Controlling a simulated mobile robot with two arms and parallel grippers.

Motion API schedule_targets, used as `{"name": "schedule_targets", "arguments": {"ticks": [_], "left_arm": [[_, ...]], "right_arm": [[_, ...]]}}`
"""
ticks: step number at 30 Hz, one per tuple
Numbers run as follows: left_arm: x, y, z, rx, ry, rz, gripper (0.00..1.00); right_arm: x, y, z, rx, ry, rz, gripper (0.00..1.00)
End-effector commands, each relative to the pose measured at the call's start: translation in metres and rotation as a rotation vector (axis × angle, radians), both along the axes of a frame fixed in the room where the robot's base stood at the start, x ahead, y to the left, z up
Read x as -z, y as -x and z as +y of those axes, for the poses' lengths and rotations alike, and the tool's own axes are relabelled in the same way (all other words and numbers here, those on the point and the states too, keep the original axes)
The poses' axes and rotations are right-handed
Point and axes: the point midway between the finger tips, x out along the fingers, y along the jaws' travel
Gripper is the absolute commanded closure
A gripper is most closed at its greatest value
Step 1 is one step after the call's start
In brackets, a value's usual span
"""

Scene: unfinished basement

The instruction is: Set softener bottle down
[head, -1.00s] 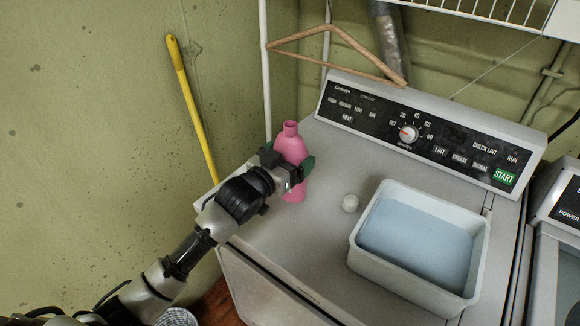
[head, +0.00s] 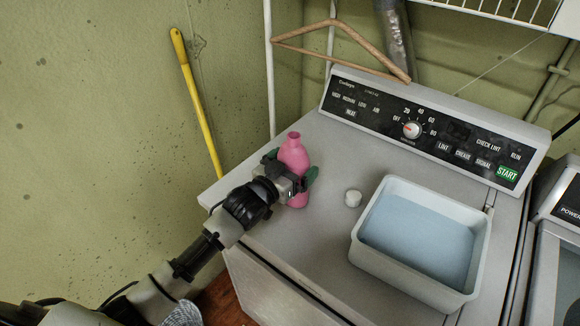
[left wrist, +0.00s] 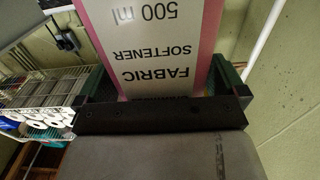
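The pink softener bottle (head: 293,153) is near the left side of the dryer top (head: 325,230), upright or nearly so. My left gripper (head: 296,180) has its fingers on both sides of the bottle's lower body and is shut on it. In the left wrist view the bottle's label (left wrist: 155,55) reads upside down, between the green finger pads (left wrist: 160,82). The bottle's base looks at or very near the dryer top; I cannot tell if it touches. The neck is open, and a small white cap (head: 353,198) lies on the dryer to its right. My right gripper is not in view.
A white tub (head: 362,262) of bluish liquid stands on the dryer to the right. The control panel (head: 425,125) rises at the back, with a wooden hanger (head: 345,50) above it. A yellow pole (head: 197,105) leans on the wall at left.

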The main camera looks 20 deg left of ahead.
Motion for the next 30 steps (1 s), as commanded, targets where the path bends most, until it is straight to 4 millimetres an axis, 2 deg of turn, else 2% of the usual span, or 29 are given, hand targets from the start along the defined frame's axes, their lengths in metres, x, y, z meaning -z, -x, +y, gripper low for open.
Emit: {"name": "schedule_targets", "arguments": {"ticks": [5, 12, 18, 24, 30], "left_arm": [[0.001, 0.014, 0.005, 0.001, 0.001, 0.001, 0.0], [0.002, 0.062, 0.022, 0.002, -0.001, 0.002, 0.0], [0.001, 0.096, 0.035, 0.0, -0.001, 0.002, 0.0], [-0.001, 0.111, 0.041, 0.0, 0.0, 0.0, 0.0], [-0.002, 0.113, 0.041, 0.0, 0.0, -0.001, 0.0]], "right_arm": [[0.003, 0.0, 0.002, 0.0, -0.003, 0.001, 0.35], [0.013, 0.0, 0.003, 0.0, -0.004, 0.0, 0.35], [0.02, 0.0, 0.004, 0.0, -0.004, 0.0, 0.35], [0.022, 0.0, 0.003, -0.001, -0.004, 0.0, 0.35], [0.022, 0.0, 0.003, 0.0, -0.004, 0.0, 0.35]]}}
